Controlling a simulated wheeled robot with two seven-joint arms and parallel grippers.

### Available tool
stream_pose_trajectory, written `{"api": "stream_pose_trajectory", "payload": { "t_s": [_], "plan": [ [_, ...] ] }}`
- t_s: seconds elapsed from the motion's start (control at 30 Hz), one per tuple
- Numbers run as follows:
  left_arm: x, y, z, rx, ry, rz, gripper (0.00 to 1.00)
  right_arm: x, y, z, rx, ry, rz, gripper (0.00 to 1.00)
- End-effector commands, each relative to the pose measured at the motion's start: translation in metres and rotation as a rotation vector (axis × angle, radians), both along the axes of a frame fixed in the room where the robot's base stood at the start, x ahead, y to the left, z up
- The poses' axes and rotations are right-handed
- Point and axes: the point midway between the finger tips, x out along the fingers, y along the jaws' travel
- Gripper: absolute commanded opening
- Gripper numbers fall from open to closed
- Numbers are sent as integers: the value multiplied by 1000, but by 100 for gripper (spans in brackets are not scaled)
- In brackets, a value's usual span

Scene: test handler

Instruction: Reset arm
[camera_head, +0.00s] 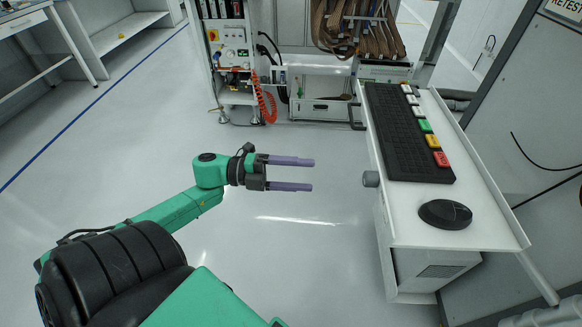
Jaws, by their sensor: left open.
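My left arm (160,215) is green and black and comes in from the lower left. Its gripper (312,174) has two purple fingers, parallel and apart, pointing right. The gripper is open with nothing between the fingers. It is over bare floor, to the left of the white console shelf and apart from it. My right gripper is not in this view.
A white console shelf (483,205) at the right holds a black keyboard (400,135), coloured buttons (433,141) and a black mouse (445,214). A machine (233,55) with cables stands behind. The floor (150,130) is clear.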

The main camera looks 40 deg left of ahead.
Motion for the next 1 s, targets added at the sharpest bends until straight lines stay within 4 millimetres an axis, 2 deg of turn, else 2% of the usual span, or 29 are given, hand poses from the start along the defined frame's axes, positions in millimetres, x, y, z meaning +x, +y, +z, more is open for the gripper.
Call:
{"api": "stream_pose_trajectory", "payload": {
  "t_s": [0.07,0.17,0.67,0.77,0.87,0.97,1.0],
  "plan": [
    [-7,12,-1,-1,2,3,77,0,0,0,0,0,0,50],
    [-12,19,0,0,0,2,77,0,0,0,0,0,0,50],
    [-12,20,0,-1,0,2,77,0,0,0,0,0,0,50],
    [-5,31,-6,-26,32,66,77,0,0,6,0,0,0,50],
    [15,71,-34,-108,151,287,77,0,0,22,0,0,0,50],
    [21,125,-101,-227,370,608,77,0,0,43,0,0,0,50],
    [14,141,-135,-271,473,731,77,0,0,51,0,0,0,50]
  ]
}}
